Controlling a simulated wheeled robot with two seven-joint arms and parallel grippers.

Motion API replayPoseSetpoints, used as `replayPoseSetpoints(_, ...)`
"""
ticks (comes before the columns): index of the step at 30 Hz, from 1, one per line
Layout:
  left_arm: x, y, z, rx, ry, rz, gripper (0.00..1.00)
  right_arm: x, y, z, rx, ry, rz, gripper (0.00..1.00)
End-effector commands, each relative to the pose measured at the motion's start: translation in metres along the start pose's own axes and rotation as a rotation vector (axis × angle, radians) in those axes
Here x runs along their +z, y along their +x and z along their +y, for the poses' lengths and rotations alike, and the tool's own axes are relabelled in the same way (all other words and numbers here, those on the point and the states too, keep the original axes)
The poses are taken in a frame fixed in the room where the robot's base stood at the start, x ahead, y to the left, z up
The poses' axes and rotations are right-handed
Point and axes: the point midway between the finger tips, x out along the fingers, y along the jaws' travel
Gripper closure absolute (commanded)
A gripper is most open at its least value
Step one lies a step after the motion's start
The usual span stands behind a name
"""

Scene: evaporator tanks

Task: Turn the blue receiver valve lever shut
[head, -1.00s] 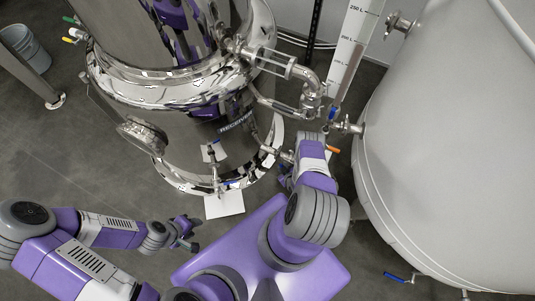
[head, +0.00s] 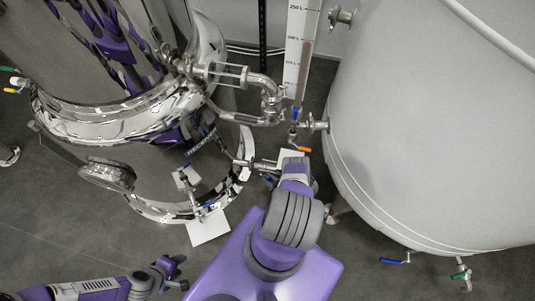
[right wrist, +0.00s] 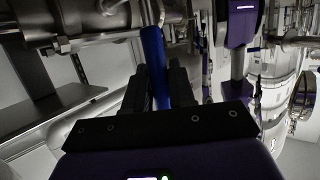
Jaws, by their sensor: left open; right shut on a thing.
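The blue lever (right wrist: 154,55) stands between the two dark fingers of my right gripper (right wrist: 157,78) in the right wrist view. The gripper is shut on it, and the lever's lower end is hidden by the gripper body. In the head view my right wrist (head: 294,168) is beside the pipe low on the receiver (head: 200,160); its fingers cannot be made out there. A small blue piece (head: 269,178) shows just left of that wrist. My left gripper (head: 174,273) is open and empty, low over the floor at the lower left, away from the valves.
A large pale tank (head: 430,130) fills the right side. An orange lever (head: 304,149) and a blue handle (head: 295,115) sit close to my right wrist. Another blue lever (head: 394,261) is under the pale tank.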

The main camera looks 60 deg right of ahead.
Motion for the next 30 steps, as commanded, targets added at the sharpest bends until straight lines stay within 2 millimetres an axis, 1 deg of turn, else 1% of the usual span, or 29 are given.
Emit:
replayPoseSetpoints(10,0.0,0.0,0.0,0.0,0.0,0.0,0.57,0.001,-0.001,0.001,0.004,0.002,-0.001,1.0)
replayPoseSetpoints(11,0.0,0.0,0.0,0.0,0.0,0.0,0.57,0.001,-0.001,0.001,0.004,0.002,-0.001,0.71)
replayPoseSetpoints(12,0.0,0.0,0.0,0.0,0.0,0.0,0.57,0.001,-0.001,0.001,0.004,0.002,-0.001,0.65)
replayPoseSetpoints(14,0.0,0.0,0.0,0.0,0.0,0.0,0.57,0.001,-0.001,0.001,0.004,0.002,-0.001,0.56)
replayPoseSetpoints(15,0.0,0.0,0.0,0.0,0.0,0.0,0.57,0.001,-0.001,0.001,0.003,0.002,-0.001,0.55)
replayPoseSetpoints(23,0.0,0.0,0.0,0.0,0.0,0.0,0.57,0.0,-0.002,0.001,0.002,0.001,0.0,0.55)
replayPoseSetpoints(26,0.0,-0.004,0.001,0.0,0.0,0.0,0.57,0.0,-0.01,0.001,0.003,0.002,-0.002,0.55)
replayPoseSetpoints(30,0.0,-0.011,0.004,0.0,0.0,0.0,0.57,-0.001,-0.034,0.001,0.004,0.002,-0.004,0.55)
